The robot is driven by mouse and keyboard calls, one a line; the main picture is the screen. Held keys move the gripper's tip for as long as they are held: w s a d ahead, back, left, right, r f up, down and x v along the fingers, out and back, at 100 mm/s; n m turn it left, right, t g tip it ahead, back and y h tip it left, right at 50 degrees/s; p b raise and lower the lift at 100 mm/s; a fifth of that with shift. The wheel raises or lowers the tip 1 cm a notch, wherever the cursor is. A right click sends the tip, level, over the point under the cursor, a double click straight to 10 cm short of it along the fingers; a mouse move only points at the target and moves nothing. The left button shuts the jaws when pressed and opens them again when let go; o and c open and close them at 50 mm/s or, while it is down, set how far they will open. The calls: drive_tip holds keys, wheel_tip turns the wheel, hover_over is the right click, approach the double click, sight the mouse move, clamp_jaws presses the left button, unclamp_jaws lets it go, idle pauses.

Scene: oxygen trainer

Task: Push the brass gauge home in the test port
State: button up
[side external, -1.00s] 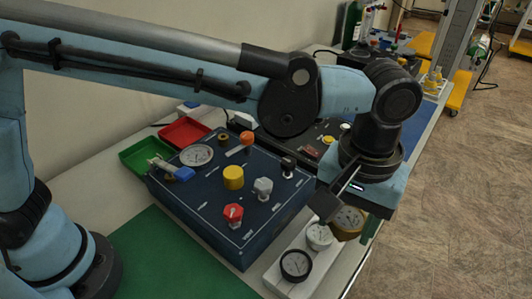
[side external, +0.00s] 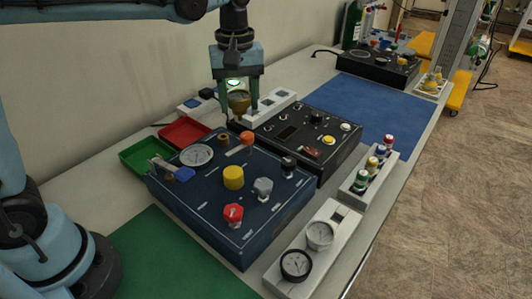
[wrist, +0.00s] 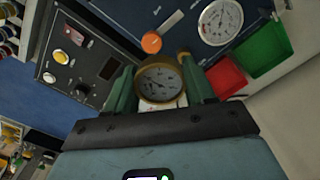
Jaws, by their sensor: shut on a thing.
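My gripper (side external: 237,98) is shut on the brass gauge (side external: 238,106) and holds it in the air above the back edge of the blue panel (side external: 205,225). In the wrist view the gauge (wrist: 160,85) sits between the two green fingers, its dial facing the camera. A brass-coloured round fitting (side external: 223,139), which looks like the test port, stands on the panel below the gauge and apart from it. In the wrist view this fitting (wrist: 184,57) shows partly behind the gauge.
An orange knob (side external: 246,138) and a large white dial (side external: 196,155) are close to the fitting. Red (side external: 184,132) and green (side external: 146,154) trays lie left. A black control box (side external: 310,140) is right. A white rack (side external: 335,214) holds two other gauges.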

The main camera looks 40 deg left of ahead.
drive_tip(key=shift+n, duration=0.8)
drive_tip(key=a, duration=0.5)
drive_tip(key=shift+s+a+r, duration=0.25)
drive_tip(key=shift+s+a, duration=0.1)
drive_tip(key=shift+f, duration=0.1)
drive_tip(key=shift+f, duration=2.9)
drive_tip(key=shift+f, duration=1.6)
drive_tip(key=o, duration=1.2)
drive_tip(key=shift+o, duration=0.2)
wheel_tip(320, 180, up, 12)
